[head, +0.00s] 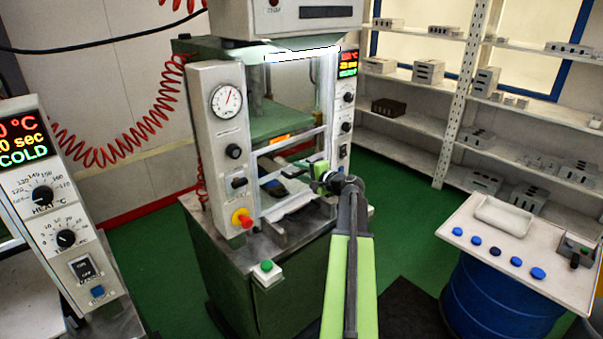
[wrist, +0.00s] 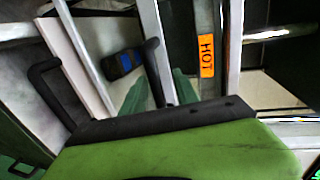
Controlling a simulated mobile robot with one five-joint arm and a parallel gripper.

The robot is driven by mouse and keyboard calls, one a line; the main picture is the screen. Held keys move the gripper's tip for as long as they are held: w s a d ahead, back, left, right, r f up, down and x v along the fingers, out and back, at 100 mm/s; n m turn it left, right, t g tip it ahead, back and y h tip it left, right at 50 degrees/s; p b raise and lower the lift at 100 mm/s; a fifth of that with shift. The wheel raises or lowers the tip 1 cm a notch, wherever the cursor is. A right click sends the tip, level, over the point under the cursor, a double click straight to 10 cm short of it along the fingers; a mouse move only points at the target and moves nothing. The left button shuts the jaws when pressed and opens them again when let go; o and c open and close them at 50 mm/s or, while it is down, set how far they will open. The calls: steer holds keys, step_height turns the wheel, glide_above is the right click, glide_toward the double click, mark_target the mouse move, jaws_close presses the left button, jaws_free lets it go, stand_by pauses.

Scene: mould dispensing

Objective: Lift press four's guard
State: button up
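The press (head: 221,140) stands in the middle of the head view, with a gauge and knobs on its left column and a lit display on its right. No number four is legible on it. Pale metal bars of the guard (head: 291,139) cross its front opening; its lower edge and handle are hard to make out. My gripper (head: 316,172) is at the front of this opening, near the bars.
An orange HOT label (wrist: 206,55) is on the press. A red mushroom button (head: 243,220) and green button (head: 266,266) are at its front. Another control panel (head: 60,215) stands left. A white tabletop (head: 480,258) on a blue drum is right. Shelves (head: 405,117) stand behind.

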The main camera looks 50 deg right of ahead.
jaws_close()
stand_by(1.3)
